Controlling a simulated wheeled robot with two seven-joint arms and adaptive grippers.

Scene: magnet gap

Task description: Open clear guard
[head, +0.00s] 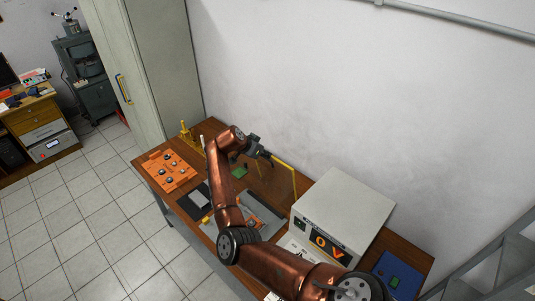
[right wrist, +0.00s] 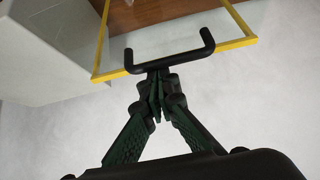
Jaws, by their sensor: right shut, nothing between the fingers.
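The clear guard has a yellow frame and shows in the right wrist view (right wrist: 185,38) as a see-through pane with a black U-shaped handle (right wrist: 168,68) at its near edge. In the head view its yellow edge (head: 284,163) stands above the table, left of the white box. My right gripper (right wrist: 156,84) is shut and empty, its fingertips at the middle of the handle bar; I cannot tell whether they touch. In the head view the right gripper (head: 268,157) is beside the guard's upper edge. My left gripper is out of view.
A white box (head: 345,205) with an orange "OV" display stands right of the guard. An orange board (head: 168,172) with knobs lies on the table's left end. A grey tray (head: 268,222) is partly hidden by my right arm. A blue panel (head: 396,277) lies at the right end.

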